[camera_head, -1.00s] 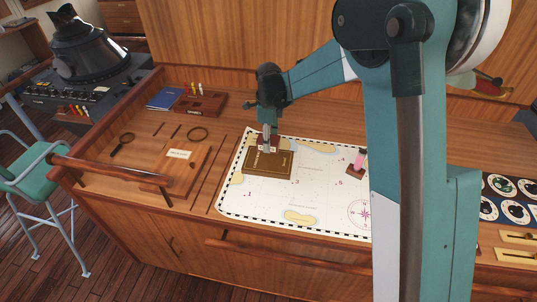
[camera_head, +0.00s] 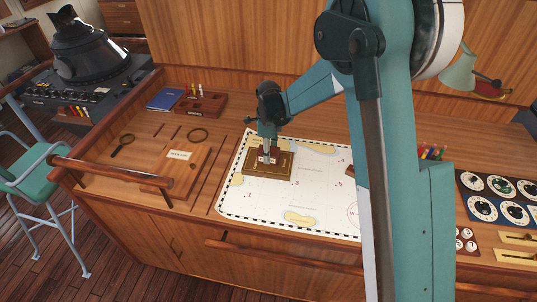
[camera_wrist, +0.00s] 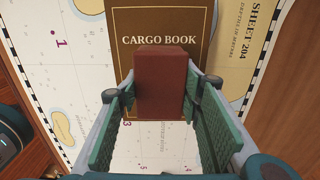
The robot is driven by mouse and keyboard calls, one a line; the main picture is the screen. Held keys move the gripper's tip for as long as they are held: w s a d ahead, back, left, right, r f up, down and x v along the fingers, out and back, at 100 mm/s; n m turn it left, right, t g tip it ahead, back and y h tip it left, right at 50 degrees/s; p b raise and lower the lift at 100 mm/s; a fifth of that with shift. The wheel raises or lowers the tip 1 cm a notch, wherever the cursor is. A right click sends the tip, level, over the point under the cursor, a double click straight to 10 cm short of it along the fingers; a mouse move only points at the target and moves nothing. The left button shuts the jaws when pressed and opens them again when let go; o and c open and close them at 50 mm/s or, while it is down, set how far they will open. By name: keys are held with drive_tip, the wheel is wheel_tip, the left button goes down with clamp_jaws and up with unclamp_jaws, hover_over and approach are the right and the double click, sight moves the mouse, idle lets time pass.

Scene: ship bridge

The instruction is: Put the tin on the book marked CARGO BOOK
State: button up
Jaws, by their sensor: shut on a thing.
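The tin (camera_head: 268,157) is a small dark red-brown box with a pale label in the head view. In the wrist view the tin (camera_wrist: 161,85) sits between the two green-padded fingers. My gripper (camera_head: 267,146) is shut on it, pointing down over the book. The CARGO BOOK (camera_head: 266,174) is brown with a gold border and lies flat on the chart. In the wrist view the book (camera_wrist: 160,20) shows its title just beyond the tin, which hides part of the cover. I cannot tell whether the tin touches the book.
The white chart (camera_head: 250,203) spreads under and around the book. A wooden board with a label (camera_head: 185,172) lies to the left, near a magnifying glass (camera_head: 122,144) and a ring (camera_head: 197,135). A blue book (camera_head: 164,99) and a wooden rack (camera_head: 205,103) stand behind.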

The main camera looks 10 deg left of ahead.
drive_tip(key=shift+f, duration=0.35)
drive_tip(key=shift+f, duration=0.1)
drive_tip(key=o, duration=1)
drive_tip(key=shift+r+b, duration=0.4)
drive_tip(key=shift+r, duration=5.7)
